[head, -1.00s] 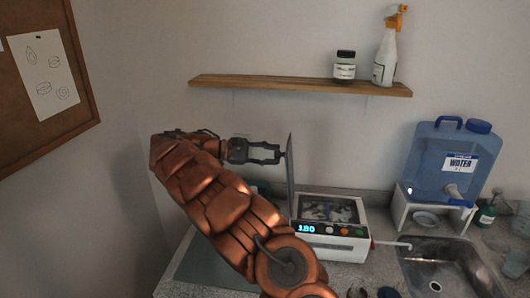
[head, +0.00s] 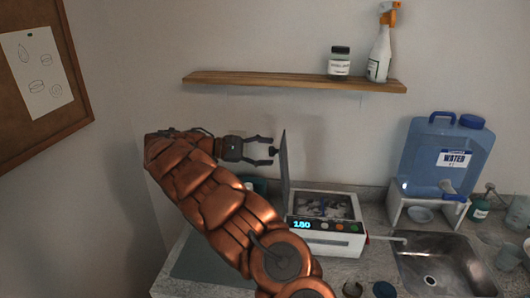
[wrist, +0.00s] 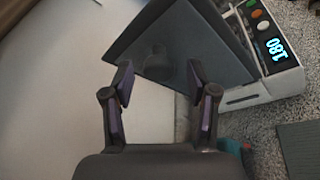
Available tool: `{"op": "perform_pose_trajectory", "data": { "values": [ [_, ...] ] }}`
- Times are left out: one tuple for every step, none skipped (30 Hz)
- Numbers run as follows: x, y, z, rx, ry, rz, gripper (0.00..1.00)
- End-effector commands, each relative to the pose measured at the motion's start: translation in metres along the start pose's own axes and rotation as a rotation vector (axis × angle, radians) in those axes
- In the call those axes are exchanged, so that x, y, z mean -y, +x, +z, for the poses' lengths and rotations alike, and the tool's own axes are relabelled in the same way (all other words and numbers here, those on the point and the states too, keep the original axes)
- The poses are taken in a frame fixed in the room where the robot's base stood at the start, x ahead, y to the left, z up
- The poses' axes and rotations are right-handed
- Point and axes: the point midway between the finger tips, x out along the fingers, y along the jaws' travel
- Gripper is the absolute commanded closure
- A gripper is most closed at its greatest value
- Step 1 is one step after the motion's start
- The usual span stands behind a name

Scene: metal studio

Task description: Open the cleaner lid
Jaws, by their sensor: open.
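The cleaner (head: 330,243) is a white box with a dark front panel, coloured buttons and a lit "180" display. It stands on the counter left of the sink. Its grey lid (head: 285,165) stands up near vertical at the box's left side, so the basin with pale contents shows. The lid also shows in the wrist view (wrist: 205,50), with a dark knob on it. My gripper (head: 272,151) is open and empty, just left of the lid's upper part. In the wrist view the spread fingers (wrist: 160,85) point toward the lid's knob; contact with the lid cannot be told.
A wooden shelf (head: 290,81) with a jar (head: 340,62) and a spray bottle (head: 379,55) hangs above. A blue water container (head: 440,155) on a white stand and a metal sink (head: 445,265) are to the right. A dark mat (head: 205,260) lies left.

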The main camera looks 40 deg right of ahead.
Motion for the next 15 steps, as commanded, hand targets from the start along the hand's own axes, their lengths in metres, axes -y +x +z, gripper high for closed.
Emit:
{"op": "perform_pose_trajectory", "data": {
  "values": [
    [0.0, 0.0, 0.0, 0.0, 0.0, 0.0, 0.42],
    [-0.001, 0.0, 0.001, 0.0, 0.0, 0.0, 0.42],
    [-0.002, -0.001, 0.001, 0.0, 0.0, 0.0, 0.42],
    [-0.003, -0.001, 0.002, -0.001, 0.001, 0.0, 0.42],
    [-0.004, -0.001, 0.004, -0.001, 0.001, 0.0, 0.42],
    [-0.007, -0.002, 0.006, -0.002, 0.002, 0.0, 0.42],
    [-0.009, -0.002, 0.009, -0.002, 0.002, -0.001, 0.42],
    [-0.012, -0.003, 0.012, -0.002, 0.002, -0.001, 0.42],
    [-0.017, -0.004, 0.016, -0.002, 0.002, -0.001, 0.42],
    [-0.02, -0.004, 0.02, -0.002, 0.003, 0.0, 0.42],
    [-0.024, -0.005, 0.024, -0.002, 0.002, 0.001, 0.42],
    [-0.03, -0.007, 0.029, -0.003, 0.004, 0.002, 0.42],
    [-0.035, -0.008, 0.034, -0.002, 0.004, 0.003, 0.42],
    [-0.038, -0.009, 0.038, -0.003, 0.004, 0.003, 0.42],
    [-0.04, -0.01, 0.04, -0.003, 0.002, 0.003, 0.42]
  ]
}}
